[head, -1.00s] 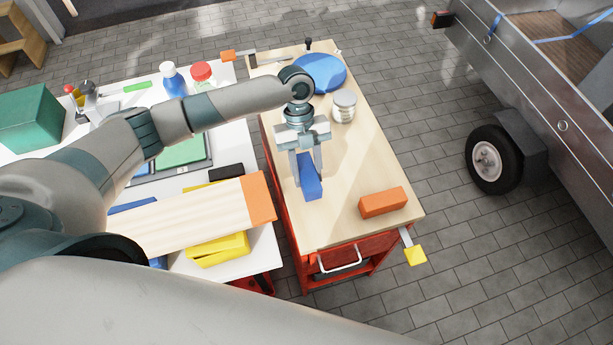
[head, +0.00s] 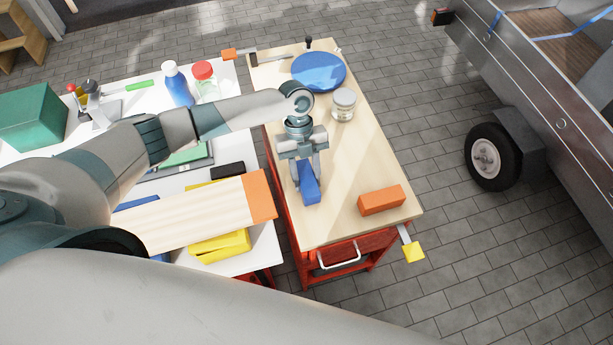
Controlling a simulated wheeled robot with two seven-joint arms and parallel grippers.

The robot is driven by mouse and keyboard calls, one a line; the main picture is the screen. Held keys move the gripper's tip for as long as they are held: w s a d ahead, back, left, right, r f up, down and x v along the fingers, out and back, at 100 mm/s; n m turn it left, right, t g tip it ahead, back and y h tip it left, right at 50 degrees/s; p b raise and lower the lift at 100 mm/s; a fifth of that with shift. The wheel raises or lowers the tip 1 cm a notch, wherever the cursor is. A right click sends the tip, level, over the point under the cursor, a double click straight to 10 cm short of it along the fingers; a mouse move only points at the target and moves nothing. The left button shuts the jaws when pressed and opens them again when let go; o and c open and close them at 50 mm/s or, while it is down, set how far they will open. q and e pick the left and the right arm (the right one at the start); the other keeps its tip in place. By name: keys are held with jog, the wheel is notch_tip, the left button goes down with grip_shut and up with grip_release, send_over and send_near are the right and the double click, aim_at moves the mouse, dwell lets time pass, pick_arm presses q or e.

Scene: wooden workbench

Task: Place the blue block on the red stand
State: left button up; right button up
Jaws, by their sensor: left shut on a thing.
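The blue block (head: 309,189) is a long bar on the wooden workbench top, near its left edge. My left gripper (head: 307,178) points down from above and is shut on the block, one finger on each side. The fingers hide part of the block's far end. I cannot tell whether its underside touches the bench. An orange-red block (head: 382,200), the only thing like the red stand here, lies to the right near the bench's front edge, apart from the gripper. My right gripper is not in view.
A glass jar (head: 343,104) and a round blue disc (head: 319,70) stand farther back on the bench. Clamps sit at its edges, one with a yellow end (head: 413,252). A cluttered white table (head: 262,240) adjoins on the left. The bench between the blue and orange-red blocks is clear.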

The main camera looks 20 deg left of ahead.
pick_arm(q)
jog(key=shift+f, duration=0.1)
jog(key=o, duration=1.1)
jog(key=shift+o, duration=0.2)
jog(key=shift+w+a+r, duration=0.15)
jog(key=shift+r, duration=0.4)
jog(key=b+v, duration=0.3)
jog(key=v, duration=0.7)
jog(key=shift+w, duration=0.1)
jog(key=shift+w+a+r, duration=0.1)
jog(key=shift+a+r, duration=0.05)
jog(key=shift+r, duration=0.3)
